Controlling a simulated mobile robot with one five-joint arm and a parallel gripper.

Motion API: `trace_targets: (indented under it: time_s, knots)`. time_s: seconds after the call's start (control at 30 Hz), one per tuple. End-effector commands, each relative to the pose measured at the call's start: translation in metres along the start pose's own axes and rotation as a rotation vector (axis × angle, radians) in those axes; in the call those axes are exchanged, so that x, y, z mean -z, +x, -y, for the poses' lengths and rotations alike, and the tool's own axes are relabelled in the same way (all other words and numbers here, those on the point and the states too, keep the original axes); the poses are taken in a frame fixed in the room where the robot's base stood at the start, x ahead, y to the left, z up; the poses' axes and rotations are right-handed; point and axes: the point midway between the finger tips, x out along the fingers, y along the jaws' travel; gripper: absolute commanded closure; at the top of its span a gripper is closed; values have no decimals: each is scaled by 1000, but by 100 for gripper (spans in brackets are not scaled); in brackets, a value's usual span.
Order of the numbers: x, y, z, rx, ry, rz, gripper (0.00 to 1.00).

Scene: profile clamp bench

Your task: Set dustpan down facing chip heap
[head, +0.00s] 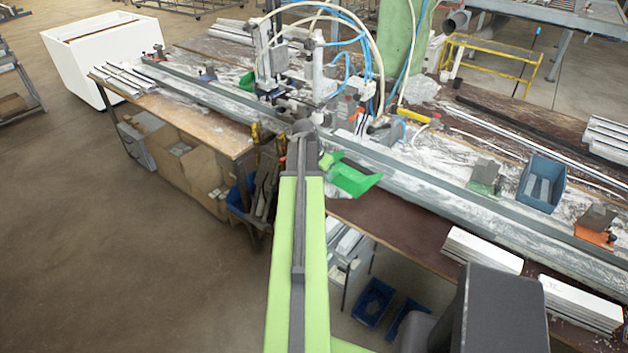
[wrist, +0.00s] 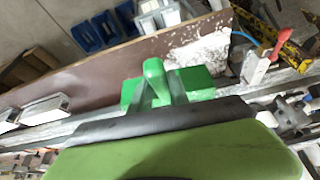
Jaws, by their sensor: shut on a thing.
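The green dustpan (head: 354,178) is held just right of my arm's end in the head view, over the front strip of the bench. In the wrist view the dustpan (wrist: 200,81) shows past the dark edge of my wrist, with its rounded green handle standing up. My gripper (wrist: 160,88) is shut on the dustpan; its grey fingers are at the handle. In the head view my arm mostly hides the gripper. A patch of white chips (wrist: 198,54) lies on the brown bench top beyond the dustpan in the wrist view. I cannot tell whether the pan touches the bench.
A long grey profile rail (head: 420,180) runs along the bench. A blue bin (head: 541,184) and orange-based clamp (head: 596,223) stand at the right. White profile blocks (head: 482,250) lie at the front edge. Hoses and a clamp machine (head: 275,62) stand behind my gripper.

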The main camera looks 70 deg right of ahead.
Motion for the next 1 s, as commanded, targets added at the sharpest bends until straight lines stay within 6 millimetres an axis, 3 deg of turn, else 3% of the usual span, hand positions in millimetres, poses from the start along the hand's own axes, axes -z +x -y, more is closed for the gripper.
trace_targets:
  time_s: [0.27,0.57,1.0]
  knots:
    - [-26,20,-1,38,-81,-40,100]
    - [-24,23,1,40,-87,-43,100]
    - [-30,77,4,41,-87,-43,100]
